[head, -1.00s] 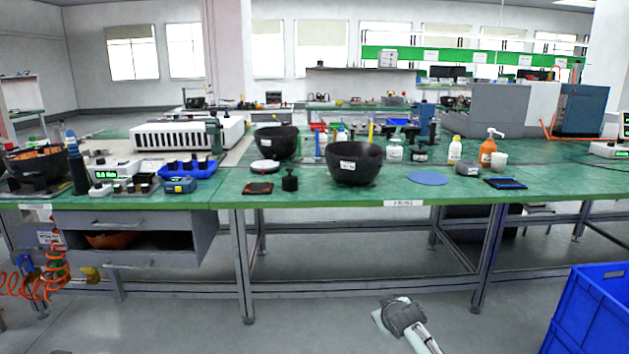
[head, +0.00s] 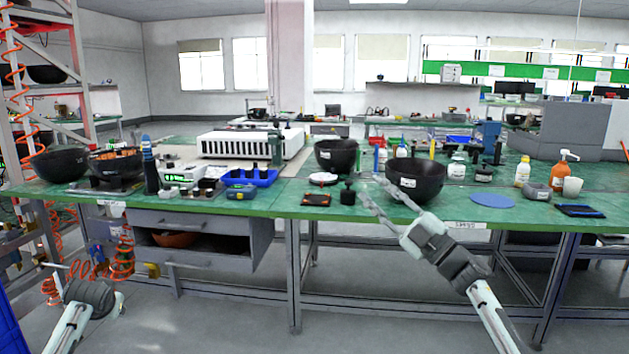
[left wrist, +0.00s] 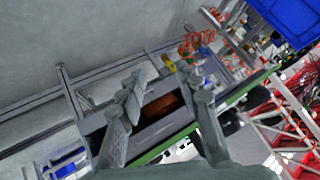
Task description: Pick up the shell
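Several black bowl-shaped shells are in the head view; I cannot tell which one the task means. A labelled one (head: 418,182) stands near the front of the green bench, with another (head: 336,156) behind it to the left. One (head: 60,164) is at the bench's left end, beside a bowl with orange contents (head: 116,163). My right gripper (head: 368,184) is open and empty, its fingers just left of the labelled shell; contact is unclear. My left gripper (head: 79,267) is low at the left, before the bench; its fingers (left wrist: 165,95) are apart and empty in the left wrist view.
The green bench (head: 270,203) carries a blue tray (head: 250,178), a black weight-like object (head: 348,193), a blue disc (head: 492,201) and bottles. A drawer unit (head: 190,222) hangs below. A rack (head: 18,105) with orange hoses stands at the left. The floor in front is clear.

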